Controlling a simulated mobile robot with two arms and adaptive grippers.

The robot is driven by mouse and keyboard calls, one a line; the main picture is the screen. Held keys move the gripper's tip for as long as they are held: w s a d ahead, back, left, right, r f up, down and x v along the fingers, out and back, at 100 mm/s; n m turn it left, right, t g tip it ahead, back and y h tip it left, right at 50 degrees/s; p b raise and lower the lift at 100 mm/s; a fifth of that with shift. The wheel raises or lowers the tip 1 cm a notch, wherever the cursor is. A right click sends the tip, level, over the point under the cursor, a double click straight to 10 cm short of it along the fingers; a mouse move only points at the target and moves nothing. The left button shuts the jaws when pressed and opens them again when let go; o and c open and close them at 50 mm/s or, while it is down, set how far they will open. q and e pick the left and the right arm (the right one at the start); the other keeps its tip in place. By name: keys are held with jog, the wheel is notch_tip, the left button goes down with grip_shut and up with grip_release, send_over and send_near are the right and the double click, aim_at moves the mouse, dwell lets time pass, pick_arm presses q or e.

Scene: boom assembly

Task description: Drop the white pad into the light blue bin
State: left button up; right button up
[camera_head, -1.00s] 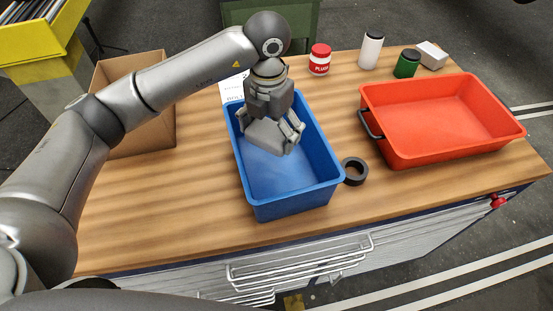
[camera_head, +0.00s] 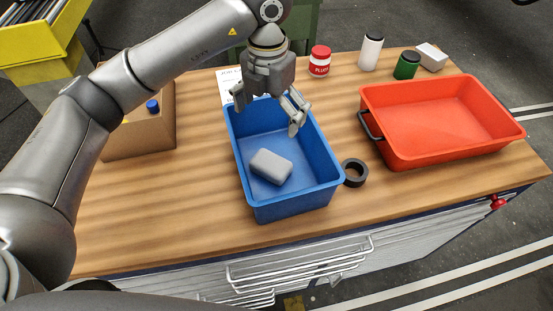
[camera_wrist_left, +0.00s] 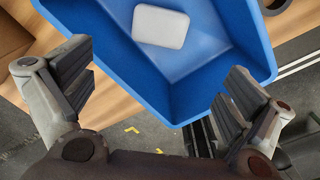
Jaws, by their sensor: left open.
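The white pad (camera_head: 271,166), a pale rounded block, lies on the floor of the blue bin (camera_head: 318,150), towards its near left part. In the left wrist view the pad (camera_wrist_left: 160,26) also shows inside the bin (camera_wrist_left: 188,104), clear of the fingers. My left gripper (camera_head: 268,112) is open and empty above the far end of the bin, apart from the pad. Its two spread fingers show in the left wrist view (camera_wrist_left: 160,90). My right gripper is in neither view.
A black tape ring (camera_head: 355,172) lies right of the bin. A red-orange tray (camera_head: 400,157) stands further right. A red-lidded jar (camera_head: 320,62), white bottle (camera_head: 371,52), green jar (camera_head: 407,65) and white box (camera_head: 432,56) stand at the back. A cardboard box (camera_head: 150,135) stands left.

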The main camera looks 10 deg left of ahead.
pick_arm(q)
notch_tip(320, 180, up, 6)
jog(key=shift+r, duration=0.15)
